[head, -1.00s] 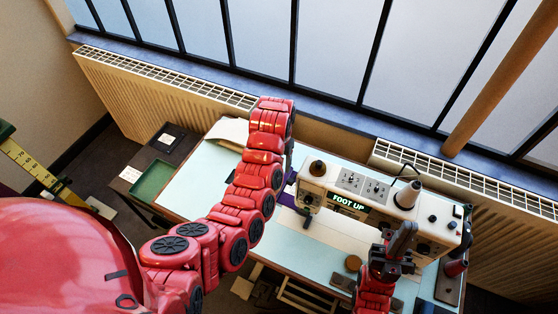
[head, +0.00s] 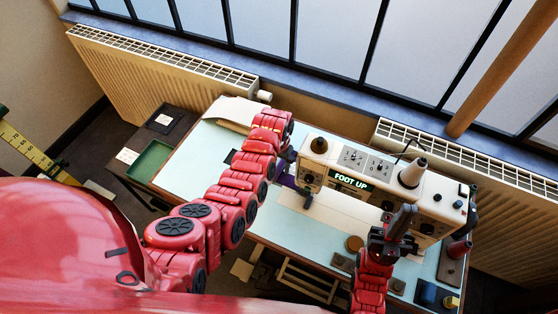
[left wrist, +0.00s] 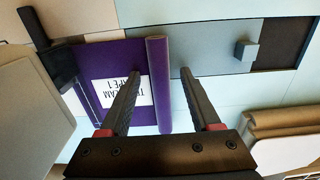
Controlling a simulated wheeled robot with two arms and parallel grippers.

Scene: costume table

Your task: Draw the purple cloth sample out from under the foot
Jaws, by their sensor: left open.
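The purple cloth sample (left wrist: 130,62) lies flat in the left wrist view, with a white printed label (left wrist: 122,90) and a raised purple edge (left wrist: 158,85). My left gripper (left wrist: 161,72) is open. Its fingers appear on either side of the raised edge, with gaps showing on both sides. In the head view a bit of purple cloth (head: 288,181) shows beside the sewing machine (head: 385,190), whose display reads FOOT UP. The foot (left wrist: 48,55) seems to be the dark part at the upper left. My right gripper (head: 398,228) is raised before the machine; its jaws are unclear.
The pale blue table (head: 215,165) has free room at its left. A green tray (head: 150,160) stands beyond its left side. A round brown piece (head: 354,243) and small blocks lie near the front edge. A radiator (head: 160,75) runs behind.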

